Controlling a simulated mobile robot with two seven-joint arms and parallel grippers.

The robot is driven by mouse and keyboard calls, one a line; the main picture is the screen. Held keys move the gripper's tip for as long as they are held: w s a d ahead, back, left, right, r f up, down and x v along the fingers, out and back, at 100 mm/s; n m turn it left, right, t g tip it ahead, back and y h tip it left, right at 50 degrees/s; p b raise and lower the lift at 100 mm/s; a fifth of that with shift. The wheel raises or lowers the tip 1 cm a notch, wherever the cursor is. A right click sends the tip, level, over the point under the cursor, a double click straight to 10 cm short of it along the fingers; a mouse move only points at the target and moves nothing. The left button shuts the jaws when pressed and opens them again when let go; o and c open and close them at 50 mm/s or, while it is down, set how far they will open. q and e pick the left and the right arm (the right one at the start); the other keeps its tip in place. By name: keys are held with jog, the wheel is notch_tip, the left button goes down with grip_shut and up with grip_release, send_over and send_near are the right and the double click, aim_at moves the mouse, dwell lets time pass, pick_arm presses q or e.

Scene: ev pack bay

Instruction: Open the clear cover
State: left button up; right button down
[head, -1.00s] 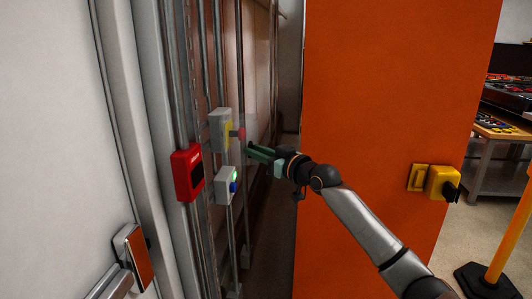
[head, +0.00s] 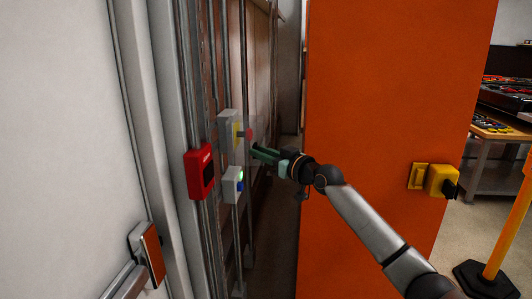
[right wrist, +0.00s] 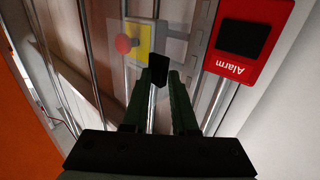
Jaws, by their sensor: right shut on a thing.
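The clear cover (head: 258,127) is a faint see-through pane at the grey box (head: 228,130) with a yellow face, on the rails at left. A red button (head: 249,133) shows through or beside it; the button (right wrist: 123,44) on its yellow plate is clearer in the right wrist view. My right gripper (head: 257,151) reaches in from the right at the cover's lower edge. In the right wrist view its green fingers (right wrist: 170,84) are shut on a small black tab (right wrist: 157,71), seemingly the cover's. How far the cover is swung is hard to tell. My left gripper is out of view.
A red alarm box (head: 199,173) is left of the cover, and a small box with lit green and blue buttons (head: 233,185) is below. A large orange panel (head: 385,90) stands close behind my right arm. A door handle (head: 148,256) is at lower left.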

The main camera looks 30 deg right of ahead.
jog(key=shift+a+r+y, duration=0.3)
jog(key=shift+a+r, duration=0.1)
jog(key=shift+a, duration=0.3)
jog(key=c, duration=0.9)
grip_release()
jog(key=shift+r, duration=0.1)
jog(key=shift+o, duration=0.2)
jog(key=shift+s, duration=0.1)
jog(key=b+v, duration=0.3)
jog(key=v, duration=0.9)
jog(key=shift+s+d+f, duration=0.25)
jog(key=shift+d+f, duration=0.15)
